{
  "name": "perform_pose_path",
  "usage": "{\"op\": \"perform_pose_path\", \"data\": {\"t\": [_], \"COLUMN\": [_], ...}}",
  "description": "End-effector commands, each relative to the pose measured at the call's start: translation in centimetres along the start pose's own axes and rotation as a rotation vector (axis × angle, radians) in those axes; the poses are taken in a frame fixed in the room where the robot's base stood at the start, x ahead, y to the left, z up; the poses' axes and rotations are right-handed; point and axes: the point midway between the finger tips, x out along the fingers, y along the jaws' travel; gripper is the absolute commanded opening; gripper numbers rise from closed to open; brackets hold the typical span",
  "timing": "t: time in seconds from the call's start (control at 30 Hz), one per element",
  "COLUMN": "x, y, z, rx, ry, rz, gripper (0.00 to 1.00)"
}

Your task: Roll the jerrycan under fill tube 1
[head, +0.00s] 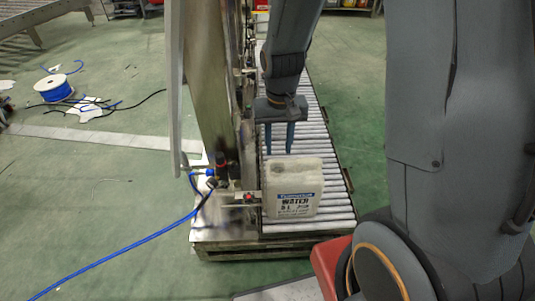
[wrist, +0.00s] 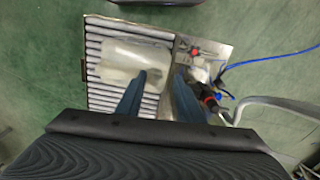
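The jerrycan (head: 292,188) is a whitish, boxy container with a blue and black "WATER" label. It stands upright on the near end of the roller conveyor (head: 312,120). My gripper (head: 279,152) points down just behind and above the jerrycan, its two blue fingers apart with nothing between them. In the wrist view the jerrycan (wrist: 133,60) lies ahead of the fingers (wrist: 158,80), and one fingertip overlaps its edge in the picture. I cannot tell whether it touches. Fill tube 1 cannot be made out clearly in either view.
A metal filling frame (head: 212,80) stands along the conveyor's left side, with valves and fittings (head: 222,172) beside the jerrycan. A blue hose (head: 125,252) runs across the green floor. A blue cable spool (head: 54,88) lies at the left. Rollers behind the jerrycan are clear.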

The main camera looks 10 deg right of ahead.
Motion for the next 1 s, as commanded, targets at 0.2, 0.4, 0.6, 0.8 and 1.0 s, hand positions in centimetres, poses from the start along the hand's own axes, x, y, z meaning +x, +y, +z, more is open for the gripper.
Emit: {"op": "perform_pose_path", "data": {"t": [0.2,0.4,0.6,0.8,1.0], "x": [6.3,8.5,10.7,13.6,15.6], "y": [-1.8,-2.3,-2.3,-2.3,-2.3], "z": [-3.8,-4.8,-4.8,-4.8,-4.9], "rx": [0.048,0.066,0.068,0.067,0.067], "ry": [-0.003,-0.001,-0.002,-0.001,0.0], "rz": [0.002,0.001,0.002,0.002,0.002], "gripper": [0.34,0.34,0.34,0.34,0.34]}}
